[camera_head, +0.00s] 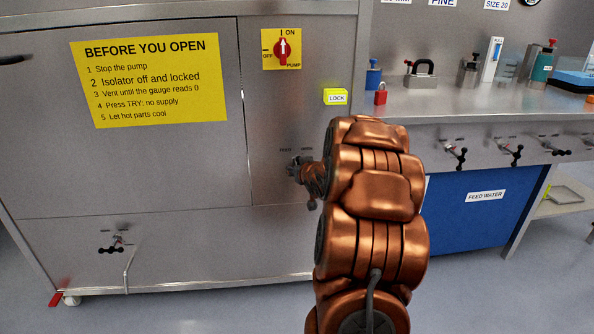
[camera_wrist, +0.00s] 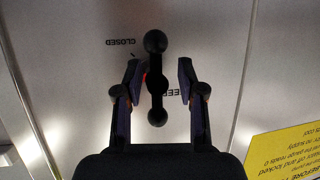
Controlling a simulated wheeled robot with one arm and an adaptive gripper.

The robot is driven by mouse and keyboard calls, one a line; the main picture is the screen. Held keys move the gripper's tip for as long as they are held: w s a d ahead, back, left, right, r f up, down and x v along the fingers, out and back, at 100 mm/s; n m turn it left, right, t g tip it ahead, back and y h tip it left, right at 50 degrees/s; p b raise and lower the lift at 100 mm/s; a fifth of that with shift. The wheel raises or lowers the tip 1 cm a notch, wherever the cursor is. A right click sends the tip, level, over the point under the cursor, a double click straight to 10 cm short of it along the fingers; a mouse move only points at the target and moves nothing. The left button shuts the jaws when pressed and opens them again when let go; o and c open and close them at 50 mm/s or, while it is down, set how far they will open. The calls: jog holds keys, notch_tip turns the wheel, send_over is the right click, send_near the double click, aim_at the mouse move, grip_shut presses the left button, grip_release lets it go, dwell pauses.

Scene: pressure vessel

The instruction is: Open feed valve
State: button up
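The feed valve's black handle (camera_wrist: 155,85) is a bar with round knobs, upright in the wrist view, in front of a steel panel. My gripper (camera_wrist: 159,75) is open, with one finger on each side of the handle. The left finger is closer to the bar; gaps show on both sides. Upside-down "CLOSED" lettering (camera_wrist: 120,42) is left of the upper knob, and a partly hidden label starting "FEE" is behind the bar. In the head view my gripper (camera_head: 300,170) is at the valve on the cabinet front, and my arm hides part of it.
A red pump switch (camera_head: 282,49) and a yellow lock tag (camera_head: 335,97) are above. A lower valve (camera_head: 112,247) is at the left. More black valve handles (camera_head: 456,154) line the bench at right, above a blue feed water panel (camera_head: 470,210). A yellow sign (camera_head: 152,80) is on the cabinet.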

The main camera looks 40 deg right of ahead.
jog(key=shift+s+r, duration=0.15)
jog(key=shift+s, duration=0.3)
jog(key=v, duration=1.1)
jog(key=shift+a, duration=0.25)
jog(key=shift+w+r, duration=0.1)
jog(key=s+a+r+n+g+y+p, duration=0.1)
jog(key=s+a+r+g+y+p, duration=0.15)
jog(key=a+r+p, duration=0.4)
jog(key=s+a+r+n+g+y+p, duration=0.1)
jog(key=s+a+r+g+p, duration=0.25)
jog(key=a+p, duration=0.65)
jog(key=s+a+r+n+g+y+p, duration=0.1)
jog(key=s+a+r+g+p, duration=0.3)
jog(key=s+a, duration=0.7)
jog(key=s+a+r+n+g+y+p, duration=0.1)
jog(key=s+a+r+g+p, duration=0.3)
jog(key=s+a+r+p, duration=0.4)
jog(key=s+a+n, duration=0.1)
jog(key=s+a, duration=0.2)
jog(key=s, duration=0.1)
jog(key=shift+a+r+p, duration=0.25)
jog(key=shift+r+p, duration=0.1)
jog(key=shift+r, duration=0.05)
